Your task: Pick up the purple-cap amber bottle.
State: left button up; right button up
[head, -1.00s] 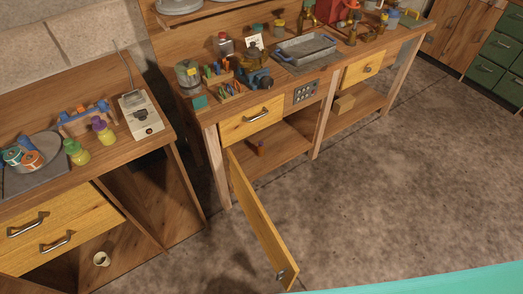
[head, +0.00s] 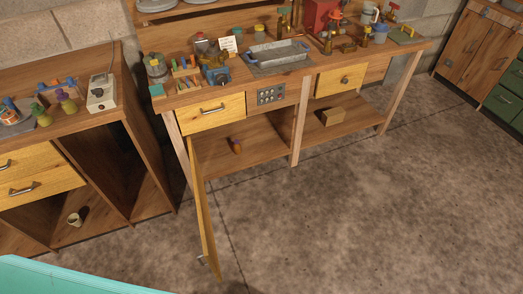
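The compartment's yellow door (head: 204,220) is swung open toward the front. Neither of my grippers is in view.
Concrete floor (head: 350,210) in front is clear.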

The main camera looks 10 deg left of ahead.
aim_at(237, 146)
jog(key=i+l, duration=0.55)
jog(key=l, duration=0.15)
jog(key=i+l, duration=0.5)
jog(key=l, duration=0.2)
